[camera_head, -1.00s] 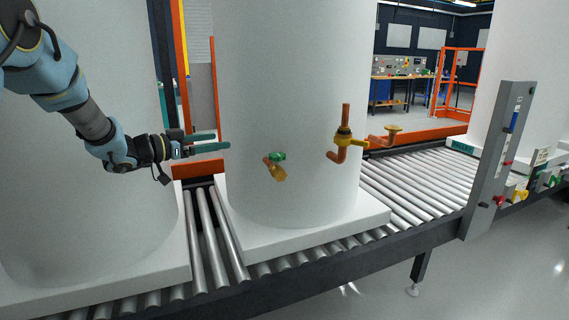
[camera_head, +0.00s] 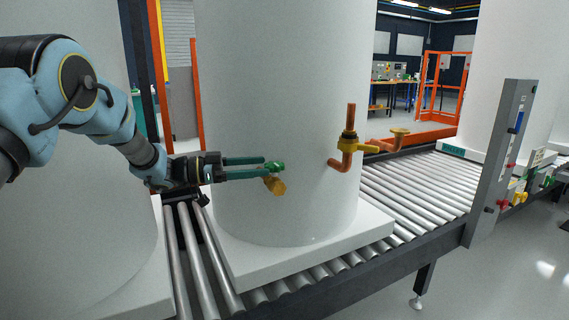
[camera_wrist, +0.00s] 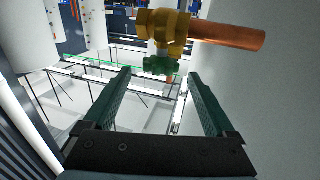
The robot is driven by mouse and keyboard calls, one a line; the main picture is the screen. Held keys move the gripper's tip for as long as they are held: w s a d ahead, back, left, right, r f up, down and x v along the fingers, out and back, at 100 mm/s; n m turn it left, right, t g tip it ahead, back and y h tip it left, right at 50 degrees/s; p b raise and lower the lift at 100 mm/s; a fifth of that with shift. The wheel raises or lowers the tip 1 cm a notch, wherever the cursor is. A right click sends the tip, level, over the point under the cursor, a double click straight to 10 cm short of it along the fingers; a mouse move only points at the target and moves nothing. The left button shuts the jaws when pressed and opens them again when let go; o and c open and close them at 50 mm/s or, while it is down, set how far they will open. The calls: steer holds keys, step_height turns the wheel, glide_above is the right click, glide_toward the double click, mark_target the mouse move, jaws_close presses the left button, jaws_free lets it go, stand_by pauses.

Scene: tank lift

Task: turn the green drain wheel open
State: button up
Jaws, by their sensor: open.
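The green drain wheel (camera_head: 274,167) sits on a brass drain valve (camera_head: 275,185) low on the front of the white tank (camera_head: 290,90). My gripper (camera_head: 265,166) reaches in from the left with its two green fingers apart, their tips at or very close to the wheel. In the wrist view the green wheel (camera_wrist: 161,65) shows beyond the open fingertips (camera_wrist: 158,72), below the brass valve body (camera_wrist: 165,25) and a copper pipe (camera_wrist: 230,33). I cannot tell whether the fingers touch the wheel.
A copper pipe with a yellow-handled valve (camera_head: 350,147) stands out from the tank to the right. The tank's white base (camera_head: 300,255) rests on the roller conveyor (camera_head: 410,195). A grey post (camera_head: 497,165) with coloured valves stands at the right.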

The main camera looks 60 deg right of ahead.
steer(key=x, duration=0.7)
steer(key=shift+s+d+p, duration=0.3)
steer(key=shift+p, duration=0.1)
steer(key=c, duration=1.4)
steer(key=shift+o, duration=0.2)
